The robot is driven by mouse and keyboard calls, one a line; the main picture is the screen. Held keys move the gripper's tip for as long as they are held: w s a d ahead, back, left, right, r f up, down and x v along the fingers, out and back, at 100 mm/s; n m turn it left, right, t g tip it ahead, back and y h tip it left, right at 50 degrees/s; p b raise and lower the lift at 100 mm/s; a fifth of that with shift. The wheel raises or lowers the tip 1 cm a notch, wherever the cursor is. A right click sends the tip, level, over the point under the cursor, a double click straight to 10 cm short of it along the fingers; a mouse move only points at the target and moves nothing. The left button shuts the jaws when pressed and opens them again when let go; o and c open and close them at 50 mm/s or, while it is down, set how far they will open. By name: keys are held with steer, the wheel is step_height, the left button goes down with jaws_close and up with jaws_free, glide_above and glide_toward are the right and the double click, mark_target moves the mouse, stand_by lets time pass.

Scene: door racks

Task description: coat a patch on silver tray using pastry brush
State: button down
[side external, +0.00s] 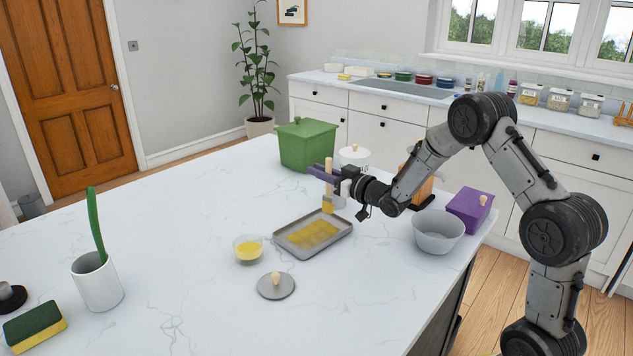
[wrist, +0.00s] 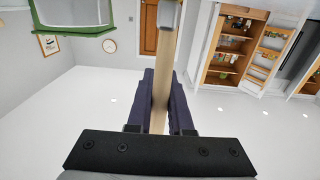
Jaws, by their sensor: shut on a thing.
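My gripper (side external: 327,174) is shut on the wooden handle of the pastry brush (side external: 328,165) and holds it upright. In the wrist view the pale handle of the pastry brush (wrist: 162,90) runs between the dark fingers of my gripper (wrist: 161,95). The brush's yellowish bristles are low, at the back edge of the silver tray (side external: 291,249); I cannot tell whether they touch it. A yellow coated patch (side external: 312,235) covers part of the tray's floor. A small clear bowl of yellow liquid (side external: 248,248) stands left of the tray.
A grey lid with a knob (side external: 276,286) lies in front of the tray. A green box (side external: 306,146), a white pot (side external: 354,156), a grey bowl (side external: 438,232) and a purple box (side external: 469,208) stand behind and to the right.

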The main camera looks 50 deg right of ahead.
steer(key=shift+r, duration=2.7)
steer(key=s+a, duration=0.2)
steer(key=a, duration=1.2)
steer(key=shift+f, duration=3.75)
steer(key=shift+s+d, duration=0.55)
steer(key=shift+d, duration=4.45)
steer(key=shift+a, duration=5)
step_height(320, 180, up, 8)
steer(key=shift+w+d+f, duration=0.15)
steer(key=shift+w+f, duration=0.1)
steer(key=shift+w, duration=0.15)
